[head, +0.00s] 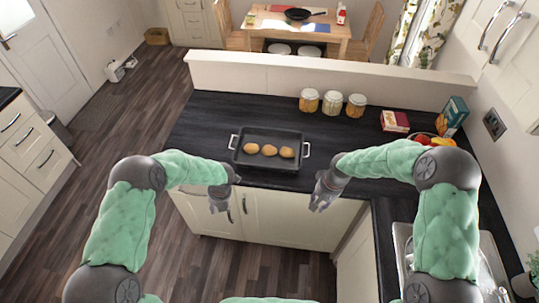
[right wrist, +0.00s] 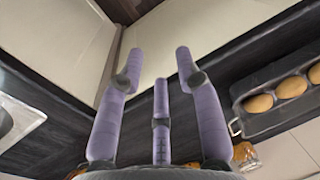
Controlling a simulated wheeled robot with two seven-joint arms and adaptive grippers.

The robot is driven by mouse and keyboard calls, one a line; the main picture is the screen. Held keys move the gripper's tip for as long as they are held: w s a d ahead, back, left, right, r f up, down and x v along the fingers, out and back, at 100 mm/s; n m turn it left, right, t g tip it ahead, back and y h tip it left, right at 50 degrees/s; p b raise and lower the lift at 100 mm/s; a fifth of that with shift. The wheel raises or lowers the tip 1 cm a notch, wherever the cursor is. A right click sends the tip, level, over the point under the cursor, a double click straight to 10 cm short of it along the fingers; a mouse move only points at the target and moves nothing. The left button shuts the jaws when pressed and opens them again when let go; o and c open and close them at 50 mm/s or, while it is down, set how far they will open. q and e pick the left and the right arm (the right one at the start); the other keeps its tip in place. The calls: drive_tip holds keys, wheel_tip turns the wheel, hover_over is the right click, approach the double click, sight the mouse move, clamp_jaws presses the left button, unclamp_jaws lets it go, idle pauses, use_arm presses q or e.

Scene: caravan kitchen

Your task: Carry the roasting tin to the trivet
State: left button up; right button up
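The roasting tin (head: 240,158) is dark and rectangular, with a pale wire handle at each end. It sits on the black counter and holds three brown potato-like items; part of it shows in the right wrist view (right wrist: 262,122). My left gripper (head: 221,206) hangs open and empty in front of the counter edge, near the tin's left end. My right gripper (head: 319,203) is in front of the edge, right of the tin. Its fingers are spread and empty in the right wrist view (right wrist: 158,68). I cannot make out a trivet.
Several jars (head: 332,103) stand behind the tin to the right. A red box (head: 395,121), a fruit bowl (head: 428,139) and a teal box (head: 452,116) stand farther right. A low wall (head: 330,77) backs the counter. A dining table (head: 330,28) stands beyond it. The counter's left part is clear.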

wheel_tip(320, 180, up, 7)
drive_tip(key=d, duration=0.1)
drive_tip(key=shift+f, duration=0.2)
idle(0.4)
